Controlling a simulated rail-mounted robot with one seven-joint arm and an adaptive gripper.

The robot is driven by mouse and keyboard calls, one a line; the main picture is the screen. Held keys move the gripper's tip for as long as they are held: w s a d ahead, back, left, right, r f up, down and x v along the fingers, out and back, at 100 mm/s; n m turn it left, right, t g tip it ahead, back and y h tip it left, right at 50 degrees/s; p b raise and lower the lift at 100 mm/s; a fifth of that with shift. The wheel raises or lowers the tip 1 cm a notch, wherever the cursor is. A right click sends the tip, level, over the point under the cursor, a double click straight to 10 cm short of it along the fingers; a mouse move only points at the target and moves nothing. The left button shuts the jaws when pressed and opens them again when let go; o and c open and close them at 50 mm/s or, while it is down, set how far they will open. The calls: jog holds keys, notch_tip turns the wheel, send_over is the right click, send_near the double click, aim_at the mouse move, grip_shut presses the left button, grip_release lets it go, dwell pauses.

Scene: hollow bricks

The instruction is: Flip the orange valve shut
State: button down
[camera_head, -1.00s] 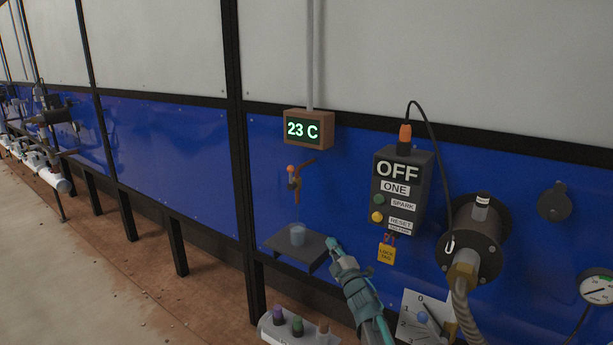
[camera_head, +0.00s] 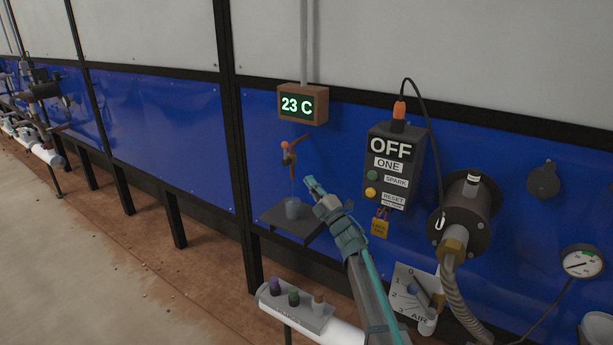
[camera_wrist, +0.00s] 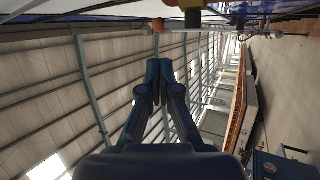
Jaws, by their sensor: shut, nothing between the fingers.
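The orange valve (camera_head: 290,155) is a small tap on the blue wall panel, with an orange ball at its upper left and a dark reddish handle slanting up to the right. A thin pale stream seems to run from it down to a cup (camera_head: 292,208) on a small dark shelf (camera_head: 310,227). My teal gripper (camera_head: 311,184) is shut and empty, just right of and below the valve, apart from it. In the wrist view my fingers (camera_wrist: 159,68) are together, and an orange ball (camera_wrist: 158,25) and part of the valve show at the top edge.
A brown display (camera_head: 302,104) reads 23 C above the valve. A dark control box (camera_head: 393,170) marked OFF, with a yellow tag below it, hangs to the right. A black round fitting with a hose (camera_head: 462,215) is further right. Panel left of the valve is clear.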

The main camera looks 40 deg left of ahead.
aim_at(286, 153)
jog(key=p+x, duration=0.5)
jog(key=x, duration=0.8)
